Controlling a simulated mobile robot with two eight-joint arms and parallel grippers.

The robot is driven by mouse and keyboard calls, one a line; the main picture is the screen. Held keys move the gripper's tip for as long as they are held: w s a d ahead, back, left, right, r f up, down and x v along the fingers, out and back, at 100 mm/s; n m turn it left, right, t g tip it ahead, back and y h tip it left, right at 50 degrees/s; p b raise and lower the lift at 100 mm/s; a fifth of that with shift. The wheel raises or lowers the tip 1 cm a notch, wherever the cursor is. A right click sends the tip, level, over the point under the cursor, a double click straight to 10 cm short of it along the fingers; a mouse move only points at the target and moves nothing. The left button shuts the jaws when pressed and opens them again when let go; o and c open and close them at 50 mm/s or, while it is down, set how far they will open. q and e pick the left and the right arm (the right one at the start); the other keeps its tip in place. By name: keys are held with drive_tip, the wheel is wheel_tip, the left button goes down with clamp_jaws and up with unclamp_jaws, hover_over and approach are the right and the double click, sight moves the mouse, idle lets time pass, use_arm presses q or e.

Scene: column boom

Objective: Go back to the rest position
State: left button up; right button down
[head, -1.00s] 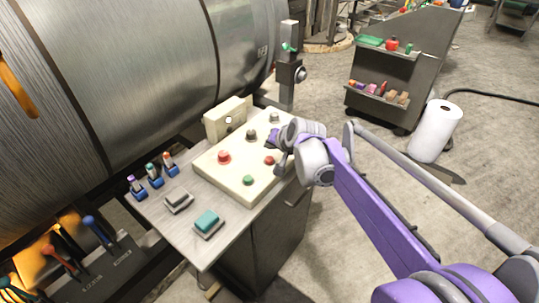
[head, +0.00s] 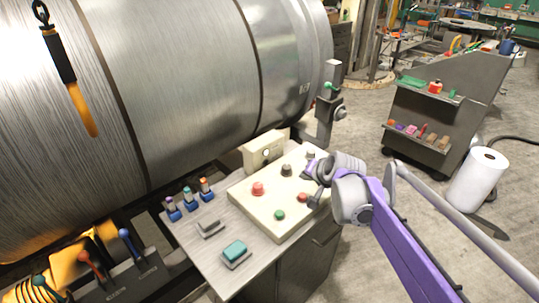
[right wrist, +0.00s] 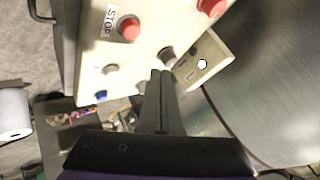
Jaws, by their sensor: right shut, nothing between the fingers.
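My right gripper (head: 314,182) is shut and empty. In the head view it appears over the right side of a cream control panel (head: 255,206), with my purple right arm coming in from the lower right. The panel carries red buttons, a green button (head: 280,215) and dark knobs. In the right wrist view the closed fingers (right wrist: 162,75) appear in front of the panel's edge, close to a dark knob (right wrist: 167,55). I cannot tell whether they touch anything. My left gripper is not in view.
The panel stands on a grey cabinet (head: 187,235) with small switches. A large metal drum (head: 190,80) fills the left and back. A metal post (head: 327,100) rises behind the panel. A shelf cart (head: 445,95) and a white roll (head: 476,180) stand right, with open floor between.

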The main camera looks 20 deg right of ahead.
drive_tip(key=s+a+f+n+g+p, duration=0.1)
drive_tip(key=s+a+f+n, duration=0.2)
drive_tip(key=s, duration=0.6)
drive_tip(key=s+a+f+n+g+p, duration=0.1)
drive_tip(key=s+a+f+n, duration=0.2)
drive_tip(key=s+a, duration=0.4)
drive_tip(key=s+a+f+n+g+p, duration=0.1)
drive_tip(key=s+a+f+n, duration=0.1)
drive_tip(key=s, duration=0.9)
drive_tip(key=a+n, duration=0.1)
drive_tip(key=a, duration=0.1)
drive_tip(key=shift+s+a+f+g, duration=0.4)
